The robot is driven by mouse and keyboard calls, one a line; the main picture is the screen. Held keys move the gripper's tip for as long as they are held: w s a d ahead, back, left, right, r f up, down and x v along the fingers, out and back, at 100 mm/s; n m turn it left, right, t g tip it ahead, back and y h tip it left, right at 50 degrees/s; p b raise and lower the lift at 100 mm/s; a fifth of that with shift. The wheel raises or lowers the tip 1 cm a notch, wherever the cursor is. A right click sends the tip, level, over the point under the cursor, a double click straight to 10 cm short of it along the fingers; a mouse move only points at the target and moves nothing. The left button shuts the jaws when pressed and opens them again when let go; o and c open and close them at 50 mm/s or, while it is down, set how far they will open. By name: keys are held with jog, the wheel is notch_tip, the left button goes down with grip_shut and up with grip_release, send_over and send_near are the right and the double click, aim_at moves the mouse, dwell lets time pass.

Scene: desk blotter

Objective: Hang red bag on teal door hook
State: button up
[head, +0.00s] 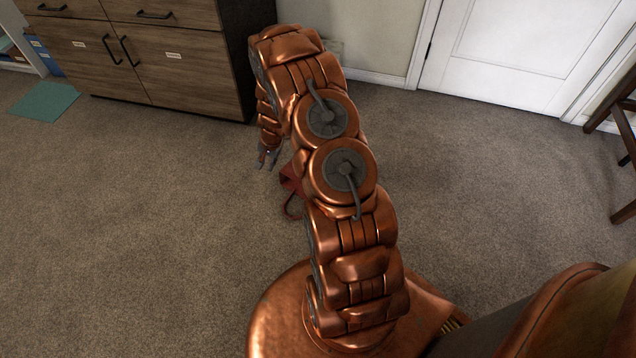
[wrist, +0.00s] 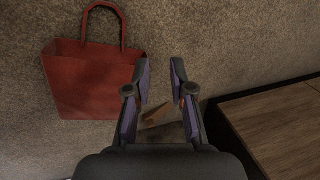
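No teal door hook shows in either view.
A white door (head: 530,50) is at the back right, a dark wooden stool (head: 622,125) at the right edge. A teal mat (head: 45,100) lies left. Carpet is mostly clear.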

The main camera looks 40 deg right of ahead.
aim_at(286, 201)
jog(key=d+f+m+b, duration=0.1)
jog(key=f+b, duration=0.1)
jog(key=f, duration=0.5)
jog(key=s+d+f+b, duration=0.1)
jog(key=d+f+b, duration=0.1)
jog(key=f, duration=0.5)
jog(key=s+d+f+m+h+b, duration=0.1)
jog(key=d+f+b, duration=0.1)
jog(key=f, duration=0.5)
jog(key=shift+s+f+m, duration=0.1)
jog(key=shift+s+m, duration=0.05)
jog(key=shift+m, duration=0.15)
jog(key=f+b, duration=0.2)
jog(key=f, duration=0.1)
jog(key=f+b, duration=0.1)
jog(key=f, duration=0.1)
jog(key=shift+a, duration=0.35)
jog(key=shift+w+f, duration=0.3)
jog(key=shift+r, duration=0.1)
grip_shut()
